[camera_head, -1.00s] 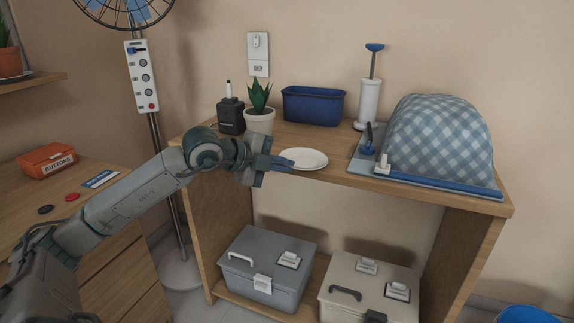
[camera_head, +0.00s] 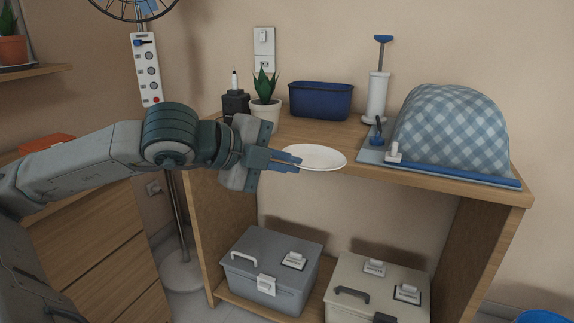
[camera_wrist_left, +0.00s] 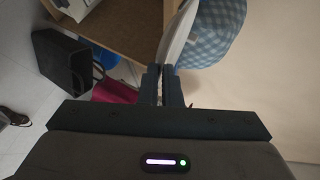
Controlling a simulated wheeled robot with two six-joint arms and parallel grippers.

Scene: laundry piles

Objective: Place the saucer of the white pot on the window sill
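The white saucer (camera_head: 318,157) is in my left gripper (camera_head: 291,162), at the front edge of the cabinet top; whether it touches the wood is hard to tell. In the left wrist view the fingers (camera_wrist_left: 162,88) pinch the rim of the saucer (camera_wrist_left: 178,35), which shows nearly edge-on. The white pot (camera_head: 265,113) with a spiky green plant stands behind my left wrist on the cabinet top. My right gripper is not in view.
A terracotta pot (camera_head: 12,47) stands on the ledge. A fan stand rises behind my arm. Two toolboxes sit below.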

